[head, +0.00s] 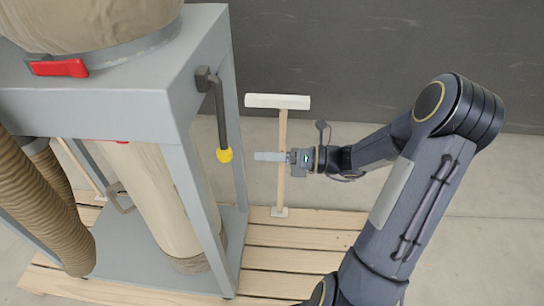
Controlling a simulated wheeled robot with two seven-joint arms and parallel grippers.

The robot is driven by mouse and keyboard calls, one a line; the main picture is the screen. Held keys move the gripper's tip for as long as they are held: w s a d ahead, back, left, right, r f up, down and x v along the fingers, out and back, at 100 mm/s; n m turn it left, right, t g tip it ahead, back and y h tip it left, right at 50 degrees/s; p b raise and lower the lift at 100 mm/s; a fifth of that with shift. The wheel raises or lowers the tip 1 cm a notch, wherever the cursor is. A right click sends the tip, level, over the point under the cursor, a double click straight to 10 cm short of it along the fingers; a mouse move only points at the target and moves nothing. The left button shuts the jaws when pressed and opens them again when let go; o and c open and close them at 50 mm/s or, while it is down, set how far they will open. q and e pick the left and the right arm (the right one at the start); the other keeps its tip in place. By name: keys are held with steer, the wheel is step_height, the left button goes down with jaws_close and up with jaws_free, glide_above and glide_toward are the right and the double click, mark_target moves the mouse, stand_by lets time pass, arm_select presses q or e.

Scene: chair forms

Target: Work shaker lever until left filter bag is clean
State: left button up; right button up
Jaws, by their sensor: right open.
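The shaker lever (221,118) is a dark bar with a yellow knob (224,156), hanging down from a pivot on the right side of the grey machine frame (190,75). My right gripper (262,156) comes in from the right and is open. Its fingers point left at the knob's height in the picture, with a small gap to the knob. A beige filter bag (85,18) sits on top of the frame, cut off by the picture's edge. Its dust state and whether it is the left bag cannot be told. My left gripper is out of view.
A wooden post with a white crossbar (277,101) stands behind my right gripper. A lower beige bag (160,195) hangs inside the frame. Red clamps (60,68) and brown ribbed hoses (45,205) are at left. Wooden slats (290,260) lie underneath, before a grey wall.

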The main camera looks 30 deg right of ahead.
mark_target(225, 154)
steer(key=shift+b+x, duration=1)
steer(key=shift+x, duration=4.35)
steer(key=c, duration=0.7)
steer(key=o, duration=0.4)
steer(key=shift+o, duration=0.2)
